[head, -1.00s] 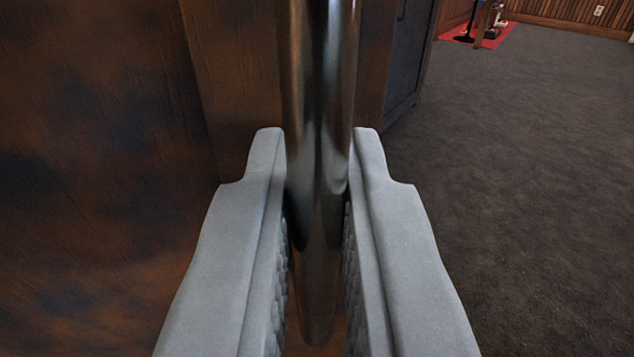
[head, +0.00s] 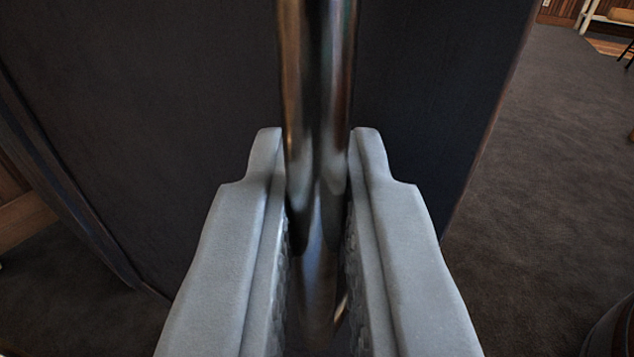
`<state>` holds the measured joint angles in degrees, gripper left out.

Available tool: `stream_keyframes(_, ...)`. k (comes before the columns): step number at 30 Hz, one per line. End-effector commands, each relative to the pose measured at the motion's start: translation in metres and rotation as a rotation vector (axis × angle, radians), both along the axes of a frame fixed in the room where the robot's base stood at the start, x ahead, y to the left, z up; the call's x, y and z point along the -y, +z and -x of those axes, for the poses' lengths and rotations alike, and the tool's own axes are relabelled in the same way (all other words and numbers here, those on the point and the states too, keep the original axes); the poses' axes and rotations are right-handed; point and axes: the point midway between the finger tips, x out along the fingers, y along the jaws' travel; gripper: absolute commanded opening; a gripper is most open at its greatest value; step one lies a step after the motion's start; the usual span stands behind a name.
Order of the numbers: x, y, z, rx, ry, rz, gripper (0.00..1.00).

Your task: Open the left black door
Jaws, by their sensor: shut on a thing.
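A black door panel (head: 150,120) fills the middle and left of the head view. Its side edges slant, and floor shows beyond both of them. A shiny vertical metal bar handle (head: 318,70) stands in front of the panel. My gripper (head: 318,160) is shut around this handle, one grey finger on each side. The lower part of the handle is partly hidden between the fingers.
Dark grey carpet (head: 560,150) lies open to the right of the door. Wood panelling (head: 22,215) shows at the left edge. A dark rounded object (head: 612,330) is at the bottom right corner. A light-coloured stand and a wooden wall are far off at top right.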

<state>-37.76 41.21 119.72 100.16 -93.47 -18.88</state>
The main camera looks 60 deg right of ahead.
Motion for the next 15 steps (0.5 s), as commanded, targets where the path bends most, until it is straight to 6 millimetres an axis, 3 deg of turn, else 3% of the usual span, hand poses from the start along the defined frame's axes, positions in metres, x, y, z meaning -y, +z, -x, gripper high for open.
stream_keyframes(1, -0.013, -0.001, -0.001, -0.001, 0.002, 0.000, 0.00)
stream_keyframes(6, -0.041, -0.001, -0.006, -0.001, 0.001, 0.000, 0.00)
stream_keyframes(15, -0.061, -0.001, -0.011, -0.002, 0.000, 0.001, 0.00)
